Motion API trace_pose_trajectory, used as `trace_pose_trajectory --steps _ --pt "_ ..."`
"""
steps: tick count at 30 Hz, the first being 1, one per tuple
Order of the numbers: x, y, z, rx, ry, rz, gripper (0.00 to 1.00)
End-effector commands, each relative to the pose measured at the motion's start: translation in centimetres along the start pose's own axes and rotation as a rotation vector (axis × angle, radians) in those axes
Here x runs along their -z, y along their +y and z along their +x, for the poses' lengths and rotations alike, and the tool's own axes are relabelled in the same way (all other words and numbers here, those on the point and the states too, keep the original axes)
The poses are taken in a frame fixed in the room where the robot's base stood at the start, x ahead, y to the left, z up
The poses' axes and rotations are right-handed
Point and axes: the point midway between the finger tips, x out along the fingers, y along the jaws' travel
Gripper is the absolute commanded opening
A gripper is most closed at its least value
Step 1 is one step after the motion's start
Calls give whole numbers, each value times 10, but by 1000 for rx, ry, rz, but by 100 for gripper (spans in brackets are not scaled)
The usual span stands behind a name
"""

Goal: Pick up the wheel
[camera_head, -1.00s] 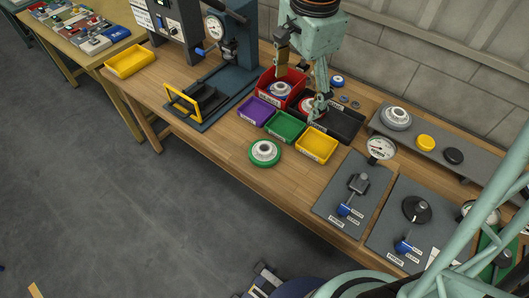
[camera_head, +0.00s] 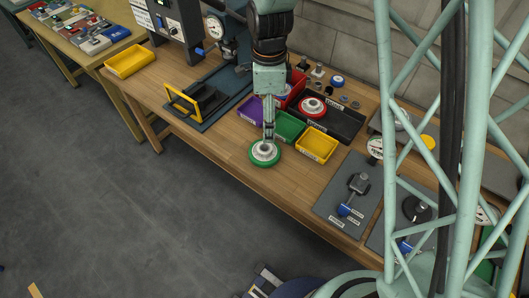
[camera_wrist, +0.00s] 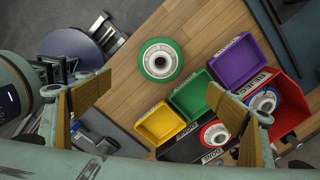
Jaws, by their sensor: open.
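A green-rimmed wheel (camera_head: 265,153) with a pale hub lies flat on the wooden bench in front of the small bins; it also shows in the wrist view (camera_wrist: 160,59). My gripper (camera_head: 267,138) is above the green wheel in the head view, partly covering its far edge. In the wrist view my gripper (camera_wrist: 158,84) has its two fingers wide apart, with nothing between them. A red-rimmed wheel (camera_head: 312,106) lies in the black tray (camera_head: 343,126). A blue-rimmed wheel (camera_wrist: 263,100) sits in the red bin (camera_wrist: 291,110).
Purple (camera_wrist: 238,62), green (camera_wrist: 189,97) and yellow (camera_wrist: 160,123) bins stand beside the green wheel. A press with a yellow-handled guard (camera_head: 183,103) is to its left, a grey gauge plate (camera_head: 345,190) to its right. The bench front edge is close.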

Motion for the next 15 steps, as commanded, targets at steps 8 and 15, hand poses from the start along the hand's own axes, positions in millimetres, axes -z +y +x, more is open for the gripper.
trace_pose_trajectory --steps 8,15 --pt "-9 -3 22 -11 4 55 86" --pt "-9 -3 23 -11 4 59 86"
